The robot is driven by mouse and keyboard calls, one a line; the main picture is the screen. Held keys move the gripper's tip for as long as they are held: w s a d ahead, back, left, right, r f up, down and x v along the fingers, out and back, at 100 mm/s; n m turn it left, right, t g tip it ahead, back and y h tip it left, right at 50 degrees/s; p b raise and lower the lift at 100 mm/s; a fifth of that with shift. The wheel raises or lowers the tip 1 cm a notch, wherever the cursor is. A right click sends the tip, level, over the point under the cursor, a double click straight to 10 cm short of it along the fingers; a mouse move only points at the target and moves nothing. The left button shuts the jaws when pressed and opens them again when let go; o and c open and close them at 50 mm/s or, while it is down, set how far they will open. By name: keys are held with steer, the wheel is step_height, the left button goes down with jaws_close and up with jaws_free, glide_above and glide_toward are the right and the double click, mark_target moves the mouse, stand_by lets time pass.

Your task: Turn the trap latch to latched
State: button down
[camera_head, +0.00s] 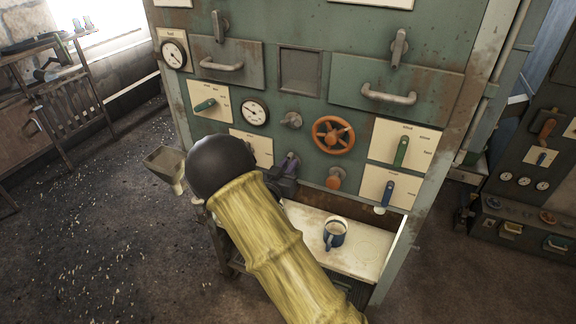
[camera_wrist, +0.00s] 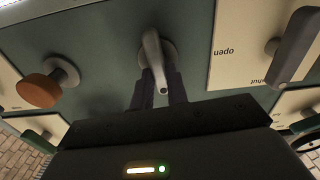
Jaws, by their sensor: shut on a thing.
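A grey metal lever on a round boss (camera_wrist: 154,55) stands on the bare green panel in the wrist view, pointing toward my gripper. I see no lettering beside it, so I cannot confirm that it is the trap latch. My gripper (camera_wrist: 160,90) has its two dark fingers on either side of this lever and is shut on it. In the head view, my gripper (camera_head: 289,170) is at the lower middle of the green cabinet front. My black wrist and yellow sleeve hide part of that area, and the held lever is mostly hidden there.
An orange knob (camera_head: 335,178) and an orange handwheel (camera_head: 333,134) are to the right of my gripper. A blue mug (camera_head: 334,235) stands on the shelf below. A funnel-like tray (camera_head: 164,163) juts out left.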

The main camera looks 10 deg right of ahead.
steer(key=n, duration=0.1)
steer(key=n+p, duration=0.1)
steer(key=n, duration=0.2)
steer(key=shift+w+a+n+p, duration=0.1)
steer(key=shift+a+n+p, duration=0.15)
steer(key=shift+n+p, duration=0.15)
steer(key=shift+w+a+f+n+p, duration=0.15)
steer(key=shift+n+p, duration=0.5)
steer(key=shift+n, duration=1.4)
steer(key=shift+f+n+p, duration=0.3)
steer(key=shift+n+p, duration=0.3)
steer(key=shift+n, duration=1.5)
steer(key=shift+w+a+f+n+p, duration=0.15)
steer(key=shift+n+p, duration=0.5)
steer(key=shift+n, duration=1.4)
steer(key=shift+s+d+f, duration=0.1)
steer(key=shift+s, duration=0.05)
steer(key=c, duration=1.4)
jaws_free()
